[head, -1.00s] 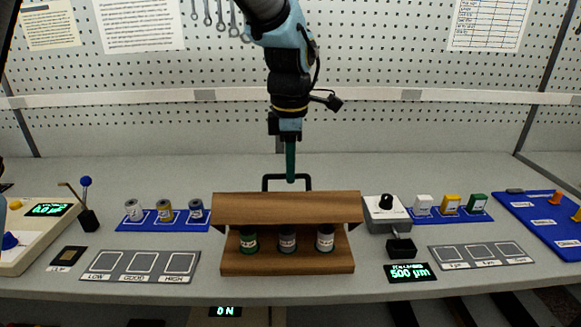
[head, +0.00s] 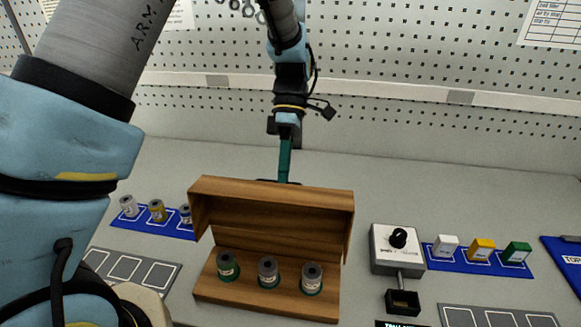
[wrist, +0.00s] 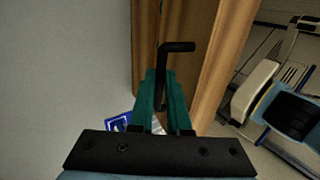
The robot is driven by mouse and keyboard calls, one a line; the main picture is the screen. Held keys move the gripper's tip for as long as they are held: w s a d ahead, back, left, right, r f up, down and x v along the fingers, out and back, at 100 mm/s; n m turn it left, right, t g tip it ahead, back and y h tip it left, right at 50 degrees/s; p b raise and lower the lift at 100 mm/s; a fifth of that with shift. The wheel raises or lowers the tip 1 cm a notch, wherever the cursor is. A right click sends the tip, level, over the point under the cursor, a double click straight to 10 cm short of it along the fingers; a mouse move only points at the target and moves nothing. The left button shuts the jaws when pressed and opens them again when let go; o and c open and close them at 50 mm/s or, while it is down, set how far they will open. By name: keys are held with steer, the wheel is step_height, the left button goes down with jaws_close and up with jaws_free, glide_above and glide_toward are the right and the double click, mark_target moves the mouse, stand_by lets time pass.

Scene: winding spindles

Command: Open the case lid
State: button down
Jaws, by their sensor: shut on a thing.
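The wooden case (head: 268,300) stands on the bench in the head view, with three spools inside, the middle one (head: 268,272) among them. Its lid (head: 270,195) is tilted up, so the front of the case is open. The black handle (wrist: 178,47) is on the lid's wood in the wrist view; the head view mostly hides it behind the lid. My gripper (wrist: 160,95), with green fingers, is shut on the handle. In the head view my gripper (head: 284,165) reaches down behind the lid's top edge.
A grey box with a black knob (head: 397,245) stands right of the case. Blue mats with small blocks (head: 481,250) and spools (head: 157,211) lie to the right and left. Marked grey trays (head: 125,272) lie in front. A pegboard wall (head: 400,110) is behind.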

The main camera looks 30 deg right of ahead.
steer(key=shift+w+d+f+g+y, duration=0.3)
steer(key=shift+w+f+g, duration=0.1)
steer(key=shift+w+f, duration=0.15)
steer(key=c, duration=1.1)
jaws_free()
steer(key=shift+f, duration=0.1)
steer(key=shift+o, duration=0.9)
steer(key=shift+w+d, duration=0.15)
steer(key=shift+o, duration=0.2)
steer(key=shift+r, duration=0.2)
steer(key=b+v, duration=0.3)
steer(key=v, duration=0.7)
steer(key=shift+r+b, duration=0.15)
steer(key=shift+b, duration=0.15)
